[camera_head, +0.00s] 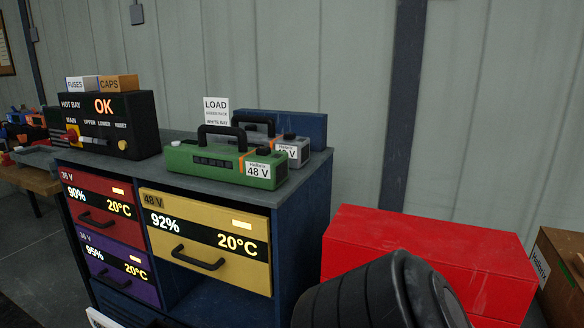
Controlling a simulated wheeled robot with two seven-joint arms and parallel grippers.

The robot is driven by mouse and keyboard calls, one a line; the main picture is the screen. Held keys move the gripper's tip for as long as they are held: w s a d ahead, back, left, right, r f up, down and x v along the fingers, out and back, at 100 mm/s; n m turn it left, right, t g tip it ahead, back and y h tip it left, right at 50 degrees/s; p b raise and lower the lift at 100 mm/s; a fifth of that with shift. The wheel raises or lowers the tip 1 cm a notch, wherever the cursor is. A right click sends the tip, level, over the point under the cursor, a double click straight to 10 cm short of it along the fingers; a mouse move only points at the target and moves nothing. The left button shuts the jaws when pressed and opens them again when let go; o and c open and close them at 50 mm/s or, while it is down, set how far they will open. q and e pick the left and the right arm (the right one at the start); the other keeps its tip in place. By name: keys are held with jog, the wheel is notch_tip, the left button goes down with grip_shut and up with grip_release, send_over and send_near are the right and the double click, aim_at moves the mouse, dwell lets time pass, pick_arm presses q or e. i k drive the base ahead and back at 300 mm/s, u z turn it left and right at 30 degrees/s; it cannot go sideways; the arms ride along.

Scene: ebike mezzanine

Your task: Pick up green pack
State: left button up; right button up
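The green pack (220,163) lies on top of the dark blue cabinet (300,205), near its front right edge. It has a black carry handle, a white 48 V label and an orange clip near its right end. A grey pack (293,150) with a similar black handle stands close behind it, partly hidden by the green one. Neither of my grippers shows in the head view, so I cannot see whether they are open or shut.
A black control box (109,125) stands on the cabinet's left end. Yellow (207,235), red (100,205) and purple (118,265) drawer-like packs fill the front. A red box (430,255) stands right. A black ribbed rounded shape blocks the lower right.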

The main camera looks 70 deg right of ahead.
aim_at(264, 168)
jog(key=u, duration=0.05)
jog(key=k, duration=0.25)
jog(key=z, duration=1.2)
